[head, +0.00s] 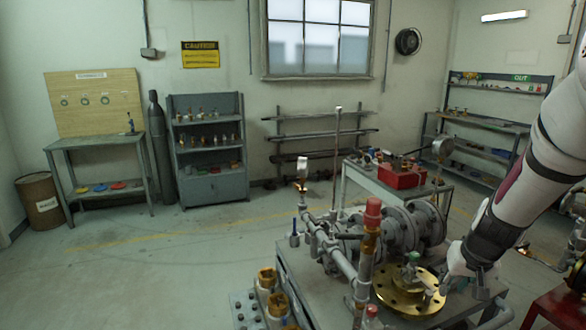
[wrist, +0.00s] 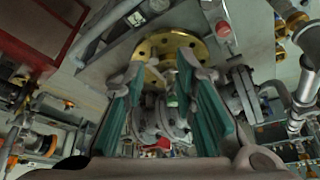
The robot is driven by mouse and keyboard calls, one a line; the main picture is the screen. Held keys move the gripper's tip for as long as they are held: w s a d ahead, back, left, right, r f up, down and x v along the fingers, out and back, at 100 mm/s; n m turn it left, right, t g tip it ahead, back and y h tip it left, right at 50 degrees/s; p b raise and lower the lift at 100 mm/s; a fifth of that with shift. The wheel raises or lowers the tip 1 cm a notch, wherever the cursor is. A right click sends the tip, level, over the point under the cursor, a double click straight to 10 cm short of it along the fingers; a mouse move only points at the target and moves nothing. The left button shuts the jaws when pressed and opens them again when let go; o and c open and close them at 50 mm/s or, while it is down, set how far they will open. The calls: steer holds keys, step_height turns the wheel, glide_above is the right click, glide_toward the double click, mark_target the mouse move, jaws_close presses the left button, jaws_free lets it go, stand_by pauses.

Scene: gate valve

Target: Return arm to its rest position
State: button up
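My gripper (wrist: 163,80) is open in the wrist view, its two teal-padded fingers apart with nothing held between them. In the head view my arm comes in from the right edge and my gripper (head: 474,278) hangs low, just right of the brass flange (head: 388,290) on the valve bench. The same brass flange (wrist: 170,42) shows past the fingertips in the wrist view. The grey flanged valve body (head: 397,230) lies behind the brass flange. I cannot tell whether the fingers touch anything.
Grey pipework with a red-capped upright (head: 372,214) stands left of the brass flange. A gauge (head: 443,147) rises behind the valve. A red toolbox (head: 401,176) sits on a bench behind. A red stand (head: 558,310) is at the lower right. Open floor (head: 160,265) lies to the left.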

steer(key=s+a+r+n+y, duration=0.1)
steer(key=s+a+r, duration=0.3)
steer(key=a+r, duration=0.25)
steer(key=s+a+r+n, duration=0.1)
steer(key=s+a+r, duration=0.35)
steer(key=r, duration=0.25)
steer(key=s+a+r, duration=0.3)
steer(key=s, duration=0.5)
steer(key=s+a+r+n+t, duration=0.1)
steer(key=s+a+r, duration=0.2)
steer(key=s, duration=0.5)
steer(key=shift+a, duration=0.35)
steer(key=shift+d+r, duration=0.1)
